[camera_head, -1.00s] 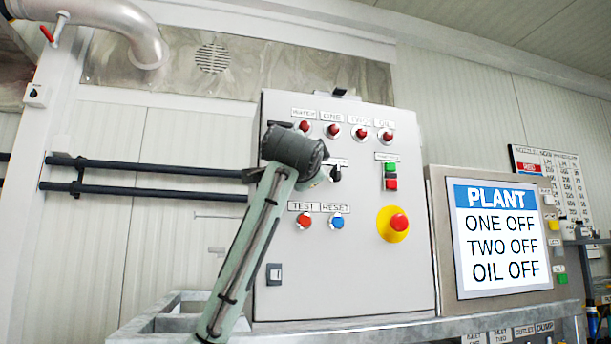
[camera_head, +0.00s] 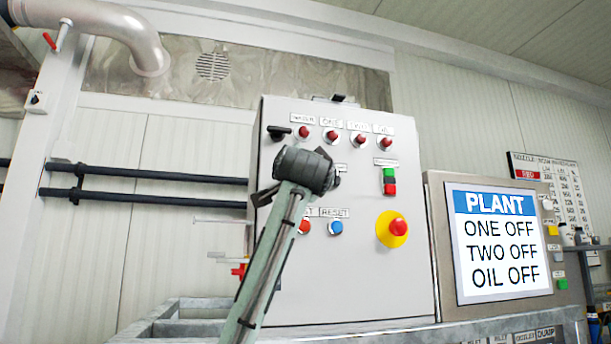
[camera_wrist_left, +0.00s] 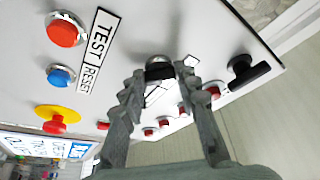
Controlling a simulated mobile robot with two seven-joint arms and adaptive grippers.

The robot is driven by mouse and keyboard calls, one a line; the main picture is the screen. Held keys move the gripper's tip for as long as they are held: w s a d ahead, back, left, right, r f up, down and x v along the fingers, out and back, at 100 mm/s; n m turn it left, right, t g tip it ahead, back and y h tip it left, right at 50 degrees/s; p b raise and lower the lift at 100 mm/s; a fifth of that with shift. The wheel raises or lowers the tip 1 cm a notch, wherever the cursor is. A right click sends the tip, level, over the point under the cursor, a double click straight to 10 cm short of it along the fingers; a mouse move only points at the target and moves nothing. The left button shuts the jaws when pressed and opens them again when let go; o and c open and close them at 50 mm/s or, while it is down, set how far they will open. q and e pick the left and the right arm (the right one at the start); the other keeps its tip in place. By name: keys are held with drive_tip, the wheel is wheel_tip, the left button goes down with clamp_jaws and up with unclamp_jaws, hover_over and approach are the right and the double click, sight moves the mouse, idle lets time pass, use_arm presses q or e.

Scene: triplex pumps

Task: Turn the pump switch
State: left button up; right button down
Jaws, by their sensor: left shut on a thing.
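The pump switch, a black knob on the grey control panel (camera_head: 360,275), shows between my left fingertips in the left wrist view (camera_wrist_left: 158,71). In the head view it is mostly hidden behind my left gripper (camera_head: 305,168), with a dark edge showing to the right. My left gripper (camera_wrist_left: 160,74) is shut on this knob, one finger on each side. Its label is partly covered. A second black switch (camera_head: 279,132) with a longer handle is at the panel's upper left; it also shows in the left wrist view (camera_wrist_left: 247,72). My right gripper is not in view.
A red TEST button (camera_head: 304,227) and blue RESET button (camera_head: 336,228) are just below my gripper. A yellow-based red emergency stop (camera_head: 392,229) is lower right. Red lamps (camera_head: 331,135) line the top. The plant screen (camera_head: 498,242) reads ONE OFF, TWO OFF, OIL OFF.

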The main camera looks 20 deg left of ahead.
use_arm(q)
drive_tip(key=o, duration=1.2)
drive_tip(key=shift+c, duration=0.2)
drive_tip(key=v, duration=1.2)
